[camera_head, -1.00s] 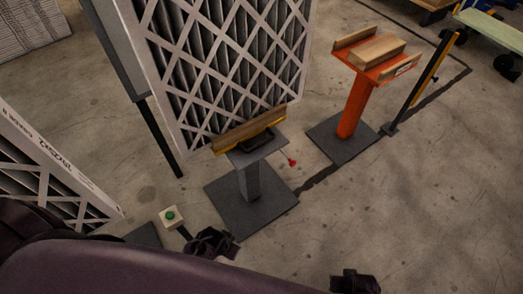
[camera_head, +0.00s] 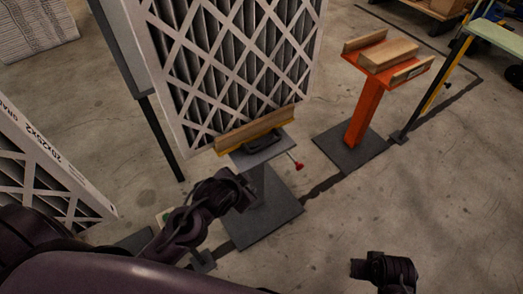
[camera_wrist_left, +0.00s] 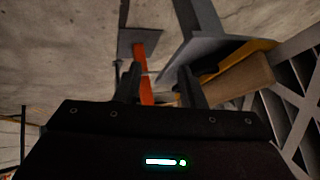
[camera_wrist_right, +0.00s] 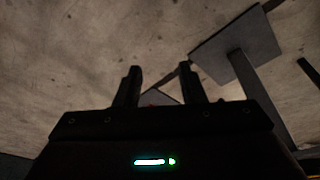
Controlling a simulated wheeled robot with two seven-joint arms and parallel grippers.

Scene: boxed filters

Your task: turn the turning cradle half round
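The turning cradle (camera_head: 255,131), a wood-lined yellow holder with a black handle (camera_head: 264,145), tops a grey pedestal (camera_head: 282,207). A large pleated filter (camera_head: 235,60) stands upright in it. A red knob (camera_head: 299,166) sticks out at the right on a thin rod. My left gripper (camera_head: 248,190) is just below and in front of the cradle top, apart from the handle. In the left wrist view its fingers (camera_wrist_left: 158,88) are spread and empty, with the cradle's wood (camera_wrist_left: 238,82) to their right. My right gripper (camera_head: 357,268) is low at the right; its fingers (camera_wrist_right: 160,85) are spread and empty.
An orange stand (camera_head: 365,112) with a wooden-sided top is behind right, next to a black-and-yellow post (camera_head: 431,90). Another boxed filter (camera_head: 50,170) stands at the left. Floor at the right is open.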

